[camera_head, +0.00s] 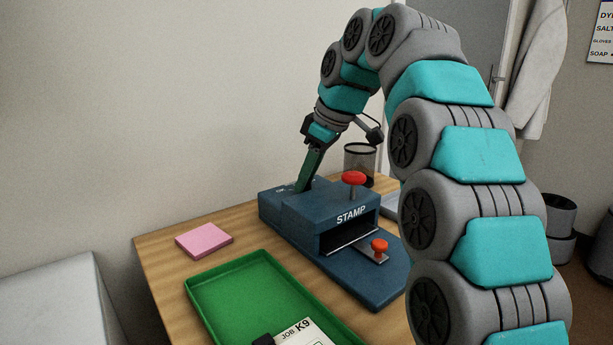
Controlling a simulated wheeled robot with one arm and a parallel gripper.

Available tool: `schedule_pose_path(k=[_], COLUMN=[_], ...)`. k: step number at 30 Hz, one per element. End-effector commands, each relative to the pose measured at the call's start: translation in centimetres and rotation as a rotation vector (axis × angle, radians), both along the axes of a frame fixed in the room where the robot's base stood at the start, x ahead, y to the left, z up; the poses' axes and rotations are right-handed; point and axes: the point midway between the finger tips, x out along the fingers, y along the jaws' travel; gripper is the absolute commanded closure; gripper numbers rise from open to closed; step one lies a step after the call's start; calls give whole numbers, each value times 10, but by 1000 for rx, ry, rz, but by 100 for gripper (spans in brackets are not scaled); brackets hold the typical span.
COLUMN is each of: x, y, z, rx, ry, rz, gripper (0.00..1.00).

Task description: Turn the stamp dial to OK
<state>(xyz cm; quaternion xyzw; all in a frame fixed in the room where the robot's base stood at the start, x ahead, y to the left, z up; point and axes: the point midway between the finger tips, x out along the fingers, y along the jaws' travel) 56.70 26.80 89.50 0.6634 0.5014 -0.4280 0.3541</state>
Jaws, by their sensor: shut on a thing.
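The blue stamp machine (350,268) stands on the wooden table, with STAMP in white on its front. A red knob (354,178) on a stem sits on its top. My gripper (304,183) reaches down onto the rear left of the machine's top, where small white lettering (283,190) is too small to read surely. It is shut on the stamp dial there. The fingers hide the dial, so I cannot tell its setting.
A green tray (207,292) in front holds a card (305,330) marked JOB K9 and a dark item. A pink pad (204,240) lies at the left. A dark mesh cup (361,160) stands behind the machine. My arm arches over the right side.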

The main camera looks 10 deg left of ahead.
Motion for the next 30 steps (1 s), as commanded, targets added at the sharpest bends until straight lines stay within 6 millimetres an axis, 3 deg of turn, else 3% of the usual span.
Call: schedule_pose_path(k=[9,25,26,30], x=[2,1,1,1], y=[0,-1,-1,0], z=[1,1,1,0], rx=[1,0,0,0], ry=[-2,-1,-2,-1], rz=[113,134,133,134], gripper=[100,100,64,48])
